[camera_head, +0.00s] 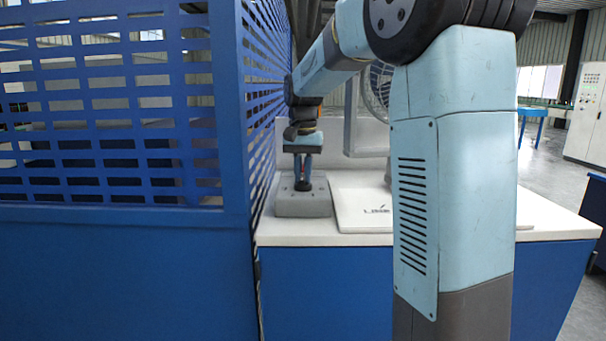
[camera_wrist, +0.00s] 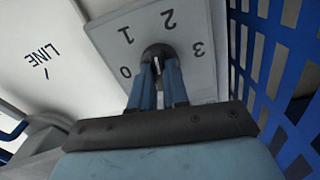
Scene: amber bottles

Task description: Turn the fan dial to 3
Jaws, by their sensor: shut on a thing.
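The fan dial (camera_wrist: 158,50) is a dark round knob on a light grey panel (camera_wrist: 105,30) marked 0, 1, 2 and 3 around it. My gripper (camera_wrist: 159,72) points down at the dial, and its two blue fingers are shut on it, one on each side. A pale mark shows between the fingers, but I cannot tell which number the dial points to. In the head view, my gripper (camera_head: 303,178) stands over the grey control box (camera_head: 303,207), with its fingertips at the dark dial (camera_head: 303,186). The fingers partly hide the dial.
A blue slotted guard (camera_head: 120,110) stands close on the left of the control box. A fan (camera_head: 378,85) is behind, partly hidden by my arm. A white board (camera_head: 360,216) marked "LINE" lies on the white-topped counter (camera_head: 300,236) to the right.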

